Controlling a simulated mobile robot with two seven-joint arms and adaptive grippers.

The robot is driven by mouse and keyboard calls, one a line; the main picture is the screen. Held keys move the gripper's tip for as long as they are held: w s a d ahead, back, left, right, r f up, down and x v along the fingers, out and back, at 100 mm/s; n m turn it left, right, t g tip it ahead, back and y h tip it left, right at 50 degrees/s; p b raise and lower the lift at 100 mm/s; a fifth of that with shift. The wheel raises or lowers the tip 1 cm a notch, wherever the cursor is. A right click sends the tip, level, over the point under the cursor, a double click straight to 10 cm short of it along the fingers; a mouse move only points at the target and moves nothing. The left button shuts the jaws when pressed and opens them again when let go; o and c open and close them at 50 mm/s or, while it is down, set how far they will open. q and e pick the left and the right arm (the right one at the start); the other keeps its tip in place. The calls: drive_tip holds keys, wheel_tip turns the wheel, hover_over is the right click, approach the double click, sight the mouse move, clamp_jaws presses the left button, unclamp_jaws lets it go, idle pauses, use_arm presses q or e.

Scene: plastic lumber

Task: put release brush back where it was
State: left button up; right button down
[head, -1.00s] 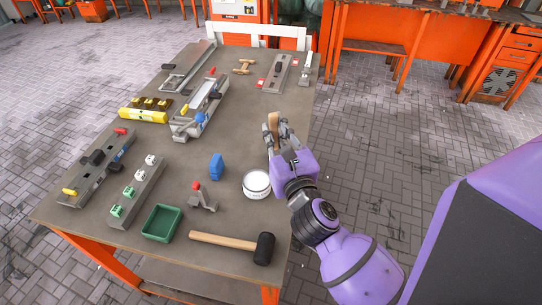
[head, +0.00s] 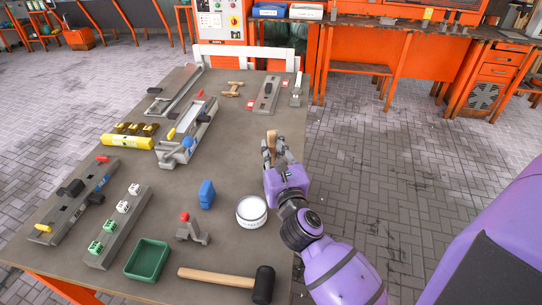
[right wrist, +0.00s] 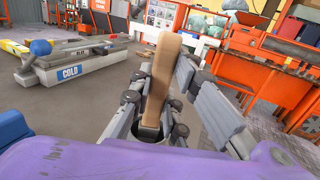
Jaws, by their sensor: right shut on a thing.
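My right gripper (head: 273,160) is shut on the brush (head: 271,144), of which a flat, pale wooden handle shows. In the right wrist view the handle (right wrist: 162,75) stands up between the fingers; its lower end is hidden among them and no bristles show. The gripper is over the right side of the grey table, beyond the round white tin (head: 251,211). I cannot tell how high the brush is above the table. My left gripper is not in view.
A blue block (head: 207,194), a red-tipped clamp (head: 192,229), a green tray (head: 148,259) and a mallet (head: 225,279) lie nearer. Fixtures fill the left side, including a long mould (head: 188,132). The table's middle, left of the gripper, is clear.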

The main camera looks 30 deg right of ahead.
wheel_tip(320, 180, down, 2)
drive_tip(key=shift+f, duration=0.25)
drive_tip(key=c, duration=1.7)
unclamp_jaws()
